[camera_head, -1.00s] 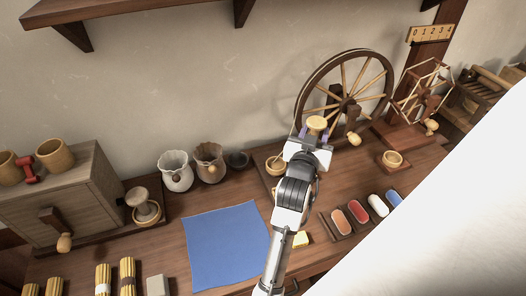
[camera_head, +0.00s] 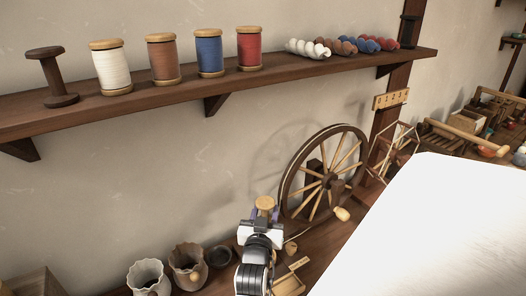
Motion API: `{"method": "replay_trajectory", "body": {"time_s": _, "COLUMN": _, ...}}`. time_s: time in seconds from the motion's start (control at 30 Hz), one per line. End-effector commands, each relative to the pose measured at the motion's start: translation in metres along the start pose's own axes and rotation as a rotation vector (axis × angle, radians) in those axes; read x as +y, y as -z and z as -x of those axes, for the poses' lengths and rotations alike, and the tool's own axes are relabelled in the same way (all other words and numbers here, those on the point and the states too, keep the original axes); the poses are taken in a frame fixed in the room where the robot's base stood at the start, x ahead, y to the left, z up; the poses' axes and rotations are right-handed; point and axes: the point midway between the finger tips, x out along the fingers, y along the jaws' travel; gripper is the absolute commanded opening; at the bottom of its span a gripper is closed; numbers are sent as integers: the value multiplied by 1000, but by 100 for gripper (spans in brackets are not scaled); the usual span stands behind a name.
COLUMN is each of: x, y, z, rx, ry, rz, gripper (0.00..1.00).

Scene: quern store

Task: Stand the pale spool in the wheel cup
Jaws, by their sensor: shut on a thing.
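My gripper (camera_head: 262,222) is in the lower middle of the view, in front of the wheel's left side. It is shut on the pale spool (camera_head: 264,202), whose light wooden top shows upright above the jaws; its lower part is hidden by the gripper. The spinning wheel (camera_head: 311,184) stands just to the right, dark rimmed with pale spokes. A small light-brown cup-like thing (camera_head: 290,248) shows just right of my gripper, low on the bench. I cannot tell whether it is the wheel cup. Much of the wheel's base is hidden by my arm.
Two ruffled jars (camera_head: 148,277) and a small dark bowl (camera_head: 219,257) stand left of my arm. A shelf (camera_head: 190,97) above holds coloured thread spools and yarn twists. A reel (camera_head: 395,150) stands right of the wheel. A large white surface (camera_head: 430,235) blocks the lower right.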

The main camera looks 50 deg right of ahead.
Motion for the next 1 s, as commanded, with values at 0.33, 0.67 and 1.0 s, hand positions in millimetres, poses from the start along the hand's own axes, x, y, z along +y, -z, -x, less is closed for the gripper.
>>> {"method": "replay_trajectory", "body": {"time_s": 0.33, "x": 0, "y": -88, "z": 0, "rx": -3, "ry": -1, "rz": 0, "gripper": 16}}
{"method": "replay_trajectory", "body": {"time_s": 0.67, "x": 0, "y": -125, "z": 0, "rx": -2, "ry": 0, "rz": 1, "gripper": 16}}
{"method": "replay_trajectory", "body": {"time_s": 1.0, "x": 0, "y": -150, "z": 0, "rx": 3, "ry": 1, "rz": -1, "gripper": 16}}
